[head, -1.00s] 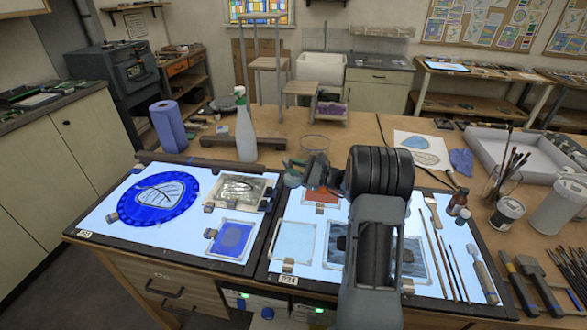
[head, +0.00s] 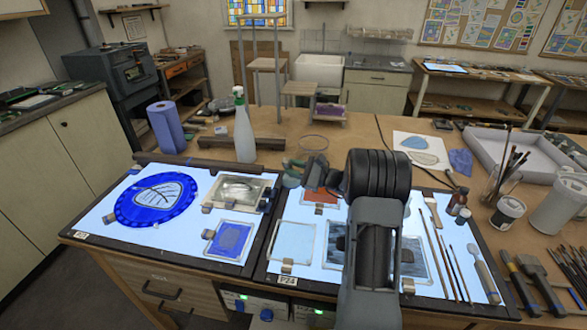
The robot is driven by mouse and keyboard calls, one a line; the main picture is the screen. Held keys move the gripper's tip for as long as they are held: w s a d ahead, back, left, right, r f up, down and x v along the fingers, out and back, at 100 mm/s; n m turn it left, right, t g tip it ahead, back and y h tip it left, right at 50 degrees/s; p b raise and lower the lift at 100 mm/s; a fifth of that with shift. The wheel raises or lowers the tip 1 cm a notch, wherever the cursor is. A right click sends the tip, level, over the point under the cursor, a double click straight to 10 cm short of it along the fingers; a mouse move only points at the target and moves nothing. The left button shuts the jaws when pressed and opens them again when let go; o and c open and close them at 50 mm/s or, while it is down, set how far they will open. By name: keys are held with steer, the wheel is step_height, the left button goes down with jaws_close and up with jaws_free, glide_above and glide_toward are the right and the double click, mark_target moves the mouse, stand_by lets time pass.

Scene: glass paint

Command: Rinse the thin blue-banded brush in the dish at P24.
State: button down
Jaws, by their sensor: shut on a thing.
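My gripper (head: 295,174) is at the back edge of the right light panel, partly hidden by my own wrist. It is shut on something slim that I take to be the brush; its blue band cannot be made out. A clear round dish (head: 313,142) stands on the bench just behind my gripper. I cannot tell whether the brush touches it. The P24 label (head: 287,281) is on the front edge of the right panel (head: 310,279).
Glass pieces and clips lie on both lit panels. Several thin brushes (head: 456,272) lie at the right panel's right side. A spray bottle (head: 244,130) and a blue paper roll (head: 167,127) stand behind the left panel. A brush jar (head: 500,182) stands at the right.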

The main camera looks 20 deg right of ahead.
steer(key=shift+a, duration=0.15)
steer(key=shift+s+d+b, duration=0.2)
steer(key=shift+d+b, duration=0.2)
steer(key=shift+b, duration=0.8)
steer(key=shift+w+a+b, duration=0.15)
steer(key=shift+a+b, duration=0.1)
steer(key=shift+b, duration=0.1)
stand_by(1.5)
